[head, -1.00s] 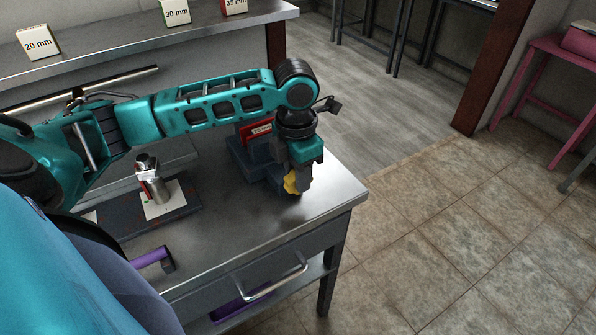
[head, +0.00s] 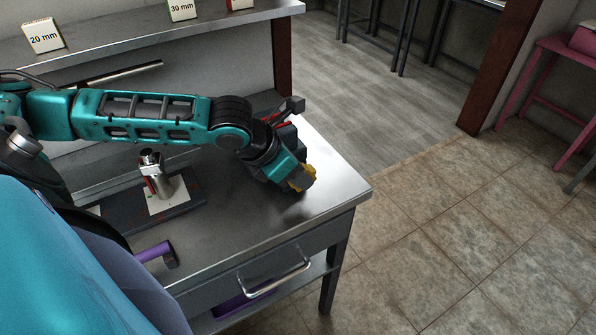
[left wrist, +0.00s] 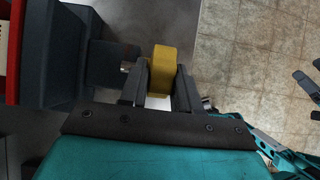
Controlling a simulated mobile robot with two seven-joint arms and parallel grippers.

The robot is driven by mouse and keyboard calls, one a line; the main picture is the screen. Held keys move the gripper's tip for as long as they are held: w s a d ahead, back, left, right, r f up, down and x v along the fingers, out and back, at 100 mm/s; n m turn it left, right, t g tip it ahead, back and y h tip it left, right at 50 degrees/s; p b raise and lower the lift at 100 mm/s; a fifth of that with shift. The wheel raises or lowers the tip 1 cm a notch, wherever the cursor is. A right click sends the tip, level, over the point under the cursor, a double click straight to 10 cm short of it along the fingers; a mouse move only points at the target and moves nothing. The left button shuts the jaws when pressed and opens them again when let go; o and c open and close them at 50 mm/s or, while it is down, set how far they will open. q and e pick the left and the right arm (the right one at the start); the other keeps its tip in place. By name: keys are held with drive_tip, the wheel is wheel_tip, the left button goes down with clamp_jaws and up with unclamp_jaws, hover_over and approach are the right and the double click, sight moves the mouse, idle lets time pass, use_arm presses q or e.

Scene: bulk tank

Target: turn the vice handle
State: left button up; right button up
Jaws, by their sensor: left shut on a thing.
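The vice is a dark grey block; in the left wrist view its body (left wrist: 58,55) fills the left side, and in the head view it is mostly hidden behind my left arm. The yellow vice handle (left wrist: 163,68) sits between the two fingers of my left gripper (left wrist: 160,90) in the left wrist view. The gripper is shut on it. In the head view the yellow handle (head: 302,178) shows at the tip of my left gripper (head: 294,176), near the right end of the bench. My right gripper does not show clearly in the head view.
The steel workbench (head: 325,195) has a drawer with a bar handle (head: 275,279). A metal cylinder (head: 160,180) stands on a plate left of the arm, and a purple-handled tool (head: 155,253) lies near the front edge. Labelled boxes (head: 43,36) stand on the shelf behind.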

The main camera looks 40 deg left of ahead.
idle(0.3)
use_arm(q)
drive_tip(key=o, duration=1)
drive_tip(key=shift+c, duration=0.2)
drive_tip(key=v, duration=1.3)
drive_tip(key=shift+s+f, duration=0.15)
drive_tip(key=shift+s, duration=0.05)
